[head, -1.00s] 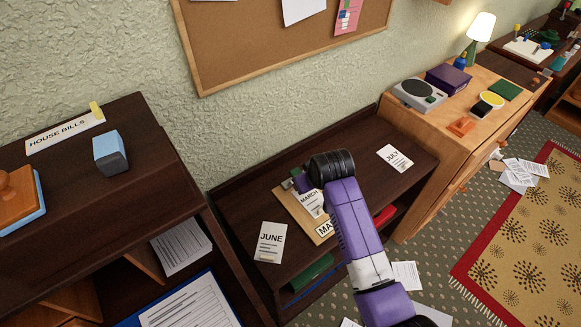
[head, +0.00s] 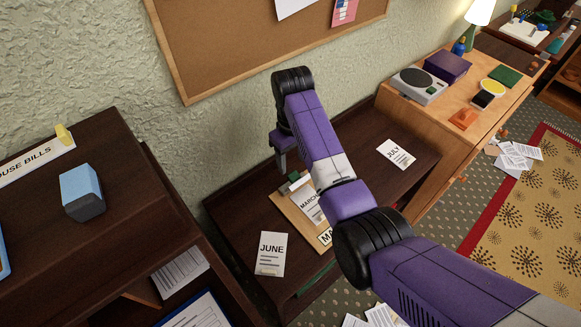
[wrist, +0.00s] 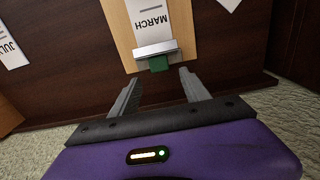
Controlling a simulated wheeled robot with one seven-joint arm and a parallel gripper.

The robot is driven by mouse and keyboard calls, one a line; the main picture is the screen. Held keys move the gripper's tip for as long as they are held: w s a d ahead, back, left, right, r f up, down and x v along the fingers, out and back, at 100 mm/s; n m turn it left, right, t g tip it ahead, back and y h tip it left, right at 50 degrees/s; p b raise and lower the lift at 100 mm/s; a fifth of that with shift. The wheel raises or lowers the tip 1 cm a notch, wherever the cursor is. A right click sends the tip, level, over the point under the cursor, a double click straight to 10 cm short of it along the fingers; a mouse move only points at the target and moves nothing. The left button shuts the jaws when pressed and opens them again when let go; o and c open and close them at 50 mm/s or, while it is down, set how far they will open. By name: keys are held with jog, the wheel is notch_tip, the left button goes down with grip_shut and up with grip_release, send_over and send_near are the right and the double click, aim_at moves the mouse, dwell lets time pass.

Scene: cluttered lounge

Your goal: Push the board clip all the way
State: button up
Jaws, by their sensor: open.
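The clipboard (head: 287,210) lies on the dark wood desk and also shows in the wrist view (wrist: 122,38). Its board clip (wrist: 156,48) is a silver bar with a green tab (wrist: 158,64) at the board's end. The MARCH sheet (wrist: 149,18) runs up to the silver bar.
A JUNE sheet (head: 271,254) lies left of the clipboard and a JULY sheet (head: 395,154) lies to the right. A taller dark cabinet with a blue block (head: 82,192) stands at left. The wall with a cork board (head: 250,45) is close behind.

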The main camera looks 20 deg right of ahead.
aim_at(292, 173)
jog(key=shift+f, duration=2.8)
grip_shut()
